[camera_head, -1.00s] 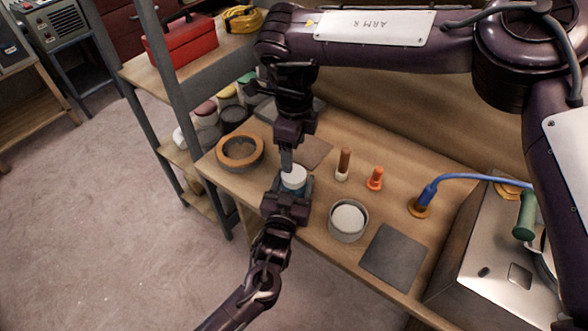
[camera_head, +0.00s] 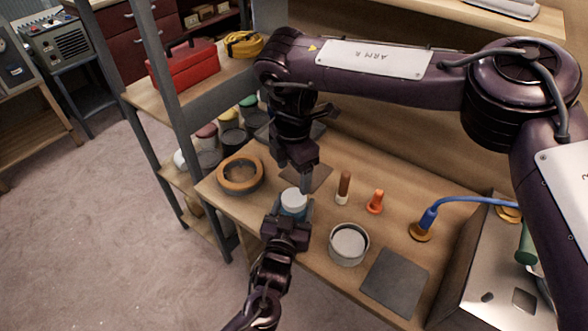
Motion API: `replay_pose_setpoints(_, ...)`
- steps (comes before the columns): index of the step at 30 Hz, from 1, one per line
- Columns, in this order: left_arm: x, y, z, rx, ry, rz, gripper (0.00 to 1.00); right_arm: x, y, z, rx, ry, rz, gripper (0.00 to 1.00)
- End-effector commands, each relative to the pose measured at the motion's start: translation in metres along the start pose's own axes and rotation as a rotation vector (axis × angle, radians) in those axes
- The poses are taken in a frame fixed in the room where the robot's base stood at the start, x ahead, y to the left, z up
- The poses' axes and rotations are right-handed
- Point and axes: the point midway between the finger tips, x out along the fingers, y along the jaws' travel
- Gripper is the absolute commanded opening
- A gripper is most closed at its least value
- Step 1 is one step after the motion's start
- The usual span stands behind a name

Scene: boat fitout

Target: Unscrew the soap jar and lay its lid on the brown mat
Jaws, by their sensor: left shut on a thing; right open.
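The soap jar (camera_head: 292,211) has a pale blue body and a white lid (camera_head: 294,196), and the lid sits on the jar. My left gripper (camera_head: 292,216) is shut around the jar from the front, hiding its lower part. My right gripper (camera_head: 306,184) is open and points down just behind and above the lid, with nothing seen between its fingers. Whether its fingertips touch the lid I cannot tell. The brown mat (camera_head: 319,176) lies on the bench behind the jar, partly hidden by the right gripper, and its visible part is bare.
A wooden ring (camera_head: 223,188) lies left of the jar. A brown-handled tool (camera_head: 343,188), an orange piece (camera_head: 375,203) and a round grey tub (camera_head: 348,256) stand to the right. A dark grey mat (camera_head: 395,282) lies near the front edge. A blue hose (camera_head: 465,200) runs at right.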

Motion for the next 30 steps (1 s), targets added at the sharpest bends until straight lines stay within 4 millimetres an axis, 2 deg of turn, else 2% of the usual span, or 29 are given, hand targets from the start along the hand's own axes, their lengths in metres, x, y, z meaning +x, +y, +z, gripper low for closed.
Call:
replay_pose_setpoints(9, 0.0, 0.0, 0.0, 0.0, 0.0, -0.001, 0.0, 0.0, -0.001, 0.001, 0.737, 0.0, -0.004, 0.71)
replay_pose_setpoints(15, 0.0, 0.0, 0.0, 0.0, 0.0, -0.001, 0.0, 0.0, -0.001, 0.001, 1.064, -0.002, -0.005, 0.71)
replay_pose_setpoints(18, 0.0, 0.0, 0.0, 0.0, 0.0, -0.001, 0.0, 0.0, -0.002, 0.001, 1.156, -0.003, -0.006, 0.71)
replay_pose_setpoints(23, 0.0, 0.0, 0.0, 0.0, 0.0, -0.001, 0.0, 0.006, -0.002, 0.001, 1.213, -0.004, -0.007, 0.71)
replay_pose_setpoints(30, 0.0, 0.0, 0.0, 0.0, 0.0, 0.0, 0.0, 0.041, -0.002, 0.001, 1.213, -0.005, -0.008, 0.71)
